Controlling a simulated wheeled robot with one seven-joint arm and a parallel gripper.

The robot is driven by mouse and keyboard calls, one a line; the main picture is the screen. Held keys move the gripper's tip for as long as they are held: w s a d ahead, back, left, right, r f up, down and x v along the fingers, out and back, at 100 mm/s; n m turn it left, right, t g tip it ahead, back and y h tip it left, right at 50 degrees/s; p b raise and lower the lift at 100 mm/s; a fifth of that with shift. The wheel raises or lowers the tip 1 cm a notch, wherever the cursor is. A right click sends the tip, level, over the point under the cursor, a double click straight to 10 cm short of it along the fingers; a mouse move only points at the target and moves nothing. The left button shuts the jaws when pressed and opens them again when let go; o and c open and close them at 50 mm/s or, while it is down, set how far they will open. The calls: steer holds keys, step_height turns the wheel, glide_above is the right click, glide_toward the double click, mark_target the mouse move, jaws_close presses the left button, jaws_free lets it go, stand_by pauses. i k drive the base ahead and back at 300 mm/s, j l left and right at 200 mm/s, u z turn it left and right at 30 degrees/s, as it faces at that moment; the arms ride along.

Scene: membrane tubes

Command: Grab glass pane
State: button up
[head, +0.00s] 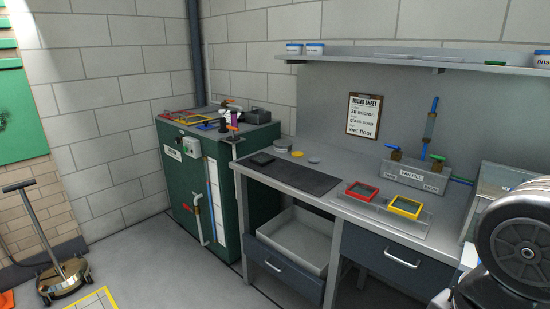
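No thing in the head view can be told for certain as the glass pane. Part of my arm fills the lower right corner and hides the bench's right end. My gripper is not in view.
The grey workbench (335,208) has a dark mat (290,178), an open drawer (285,282) below, and a grey block with upright tubes (410,176). A green cabinet (172,190) stands left. A round-based stand (66,280) is at far left. Floor between them is mostly clear.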

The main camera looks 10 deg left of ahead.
mark_target(262, 160)
steer(key=i+j+z, duration=0.1)
steer(key=i+j, duration=0.2)
steer(key=i+j+z, duration=0.15)
steer(key=j, duration=0.4)
steer(key=i+j+z, duration=0.1)
steer(key=i+j, duration=0.25)
steer(key=i+j+z, duration=0.15)
steer(key=j, duration=0.45)
steer(key=i+j+z, duration=0.1)
steer(key=i+j, duration=0.15)
steer(key=j, duration=0.25)
steer(key=i+j+z, duration=0.15)
steer(key=j, duration=0.35)
steer(key=i+j+z, duration=0.1)
steer(key=j, duration=0.45)
steer(key=i+j+z, duration=0.15)
steer(key=j, duration=0.4)
steer(key=i, duration=0.1)
